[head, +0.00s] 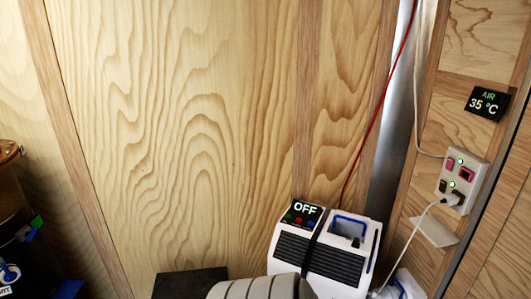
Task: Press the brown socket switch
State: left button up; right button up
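A white socket panel (461,179) is fixed to the wooden wall at the right of the head view. The brown switch (443,186) is small and sits at the lower left of the panel, beside a lit green lamp (452,184). A pink-red switch (450,163) is above it, near another green lamp. A dark plug (457,198) with a white cable is in the lower socket. Whether the brown switch is pressed in is too small to tell.
A white machine (285,246) reading "OFF" stands at the bottom centre-right. A small white shelf (434,231) juts out below the panel. White cables and a red cord hang nearby. A black display (487,103) reads 35 °C. A dark cylinder (15,205) stands far left.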

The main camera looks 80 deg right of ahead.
aim_at(442, 187)
jog(key=k+z, duration=0.1)
jog(key=z, duration=3.95)
